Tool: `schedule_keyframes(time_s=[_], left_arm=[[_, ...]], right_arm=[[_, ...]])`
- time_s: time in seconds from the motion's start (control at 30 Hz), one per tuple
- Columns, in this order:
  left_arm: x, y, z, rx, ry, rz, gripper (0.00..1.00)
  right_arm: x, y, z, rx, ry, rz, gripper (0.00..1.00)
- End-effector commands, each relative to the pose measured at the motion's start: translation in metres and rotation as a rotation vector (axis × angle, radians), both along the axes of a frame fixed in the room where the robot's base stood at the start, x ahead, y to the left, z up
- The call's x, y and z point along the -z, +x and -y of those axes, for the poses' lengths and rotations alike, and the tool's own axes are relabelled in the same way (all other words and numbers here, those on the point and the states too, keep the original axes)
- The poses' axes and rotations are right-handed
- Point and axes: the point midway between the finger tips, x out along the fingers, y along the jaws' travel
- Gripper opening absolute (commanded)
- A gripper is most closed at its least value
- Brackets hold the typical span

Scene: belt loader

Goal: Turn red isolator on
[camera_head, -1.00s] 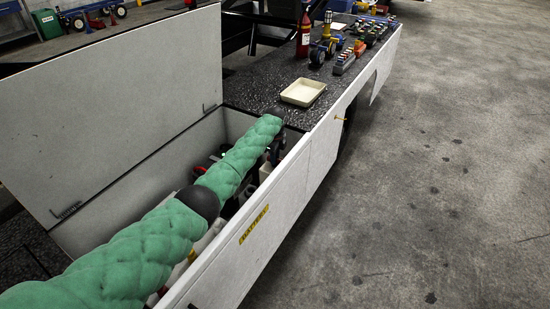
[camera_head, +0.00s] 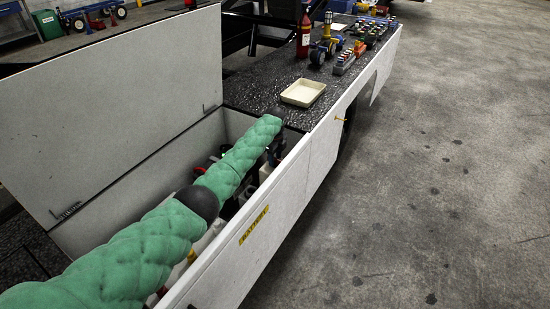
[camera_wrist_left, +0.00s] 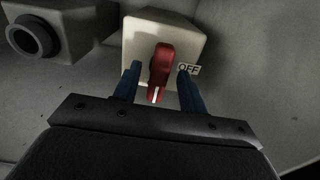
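The red isolator (camera_wrist_left: 160,68) is a red rotary handle on a pale square box (camera_wrist_left: 188,24) in the left wrist view. A white mark on the handle points toward the bottom of the picture, and an OFF label (camera_wrist_left: 189,69) sits to its right. My left gripper (camera_wrist_left: 158,78) is open, with one blue finger on each side of the handle and visible gaps. In the head view my green left arm reaches into the open battery box; the left gripper (camera_head: 275,150) is mostly hidden there, and the isolator is hidden. My right gripper is not in view.
The battery box has a raised white lid (camera_head: 110,100) at the left and a white front wall (camera_head: 235,262) with a yellow label. A round dark fitting (camera_wrist_left: 32,38) is beside the isolator.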

Motion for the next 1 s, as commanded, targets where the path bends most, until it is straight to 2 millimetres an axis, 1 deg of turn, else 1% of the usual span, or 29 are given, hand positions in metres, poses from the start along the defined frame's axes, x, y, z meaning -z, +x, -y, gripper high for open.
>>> schedule_keyframes(time_s=[0.17, 0.27, 0.37, 0.7, 0.83, 1.0], left_arm=[[0.001, 0.0, 0.0, 0.0, 0.001, -0.001, 0.42], [-0.002, 0.0, 0.0, 0.0, 0.0, 0.0, 0.42], [-0.011, 0.0, 0.0, 0.0, -0.001, 0.001, 0.42], [-0.061, 0.001, 0.0, 0.0, 0.0, 0.001, 0.42], [-0.072, 0.0, 0.0, 0.0, -0.001, 0.001, 0.42], [-0.077, 0.0, 0.0, 0.0, 0.001, -0.001, 0.42]], right_arm=[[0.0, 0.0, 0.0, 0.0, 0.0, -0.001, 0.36], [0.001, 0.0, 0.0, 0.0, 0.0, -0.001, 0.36], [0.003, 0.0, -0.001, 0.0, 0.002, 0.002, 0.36], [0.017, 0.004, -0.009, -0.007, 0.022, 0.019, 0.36], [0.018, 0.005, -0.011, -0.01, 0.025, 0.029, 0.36], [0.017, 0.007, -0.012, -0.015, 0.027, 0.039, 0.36]])
